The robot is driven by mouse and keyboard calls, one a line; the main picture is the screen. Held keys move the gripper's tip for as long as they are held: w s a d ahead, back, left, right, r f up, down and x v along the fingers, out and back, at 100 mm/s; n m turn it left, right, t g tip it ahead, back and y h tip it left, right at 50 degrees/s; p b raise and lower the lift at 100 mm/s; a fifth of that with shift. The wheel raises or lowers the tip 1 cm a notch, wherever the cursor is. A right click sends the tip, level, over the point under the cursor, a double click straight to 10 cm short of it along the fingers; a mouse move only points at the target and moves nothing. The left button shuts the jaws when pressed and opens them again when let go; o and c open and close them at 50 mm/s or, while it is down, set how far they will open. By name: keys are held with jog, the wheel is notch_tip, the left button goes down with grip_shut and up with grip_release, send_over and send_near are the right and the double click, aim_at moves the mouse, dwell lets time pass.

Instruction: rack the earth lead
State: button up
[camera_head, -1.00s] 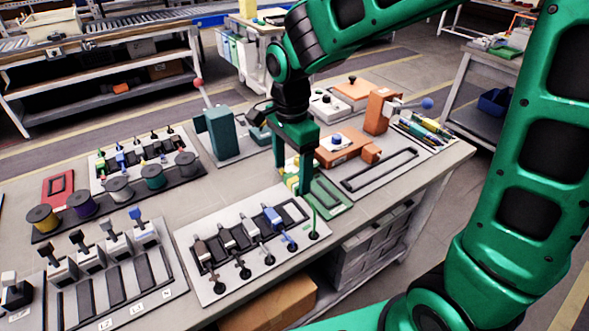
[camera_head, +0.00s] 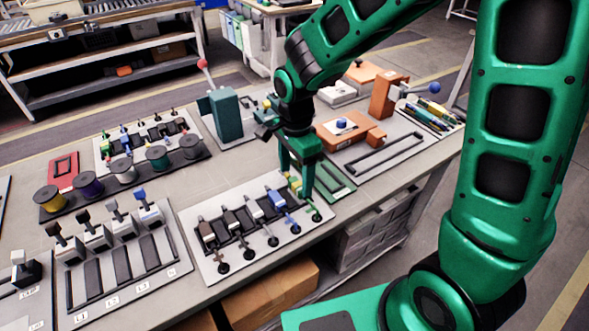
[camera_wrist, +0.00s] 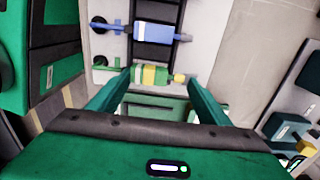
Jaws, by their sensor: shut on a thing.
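The earth lead, with a green-and-yellow striped body (camera_wrist: 150,75), is between my gripper's fingers (camera_wrist: 160,82) in the wrist view. In the head view my gripper (camera_head: 297,188) is at the right end of the grey rack board (camera_head: 195,232), and the lead (camera_head: 294,184) is partly hidden by the fingers. The lead lies across the end of the board's black rail (camera_wrist: 152,55), parallel to the blue lead (camera_wrist: 153,33). I cannot tell whether it rests on the rail or is just above it. Its green end (camera_head: 316,214) is over the board's near right corner.
Brown, grey, white and blue leads fill the rest of the rack, the blue one (camera_head: 280,200) close beside my gripper. A green tray (camera_head: 335,190) lies just right. Spools, an orange fixture (camera_head: 350,135) and a teal press (camera_head: 226,115) stand behind.

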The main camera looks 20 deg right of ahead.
jog(key=shift+f, duration=0.55)
dwell(0.8)
jog(key=o, duration=1)
jog(key=shift+o, duration=0.2)
notch_tip(320, 180, up, 11)
jog(key=shift+f, duration=0.15)
jog(key=shift+w, duration=0.1)
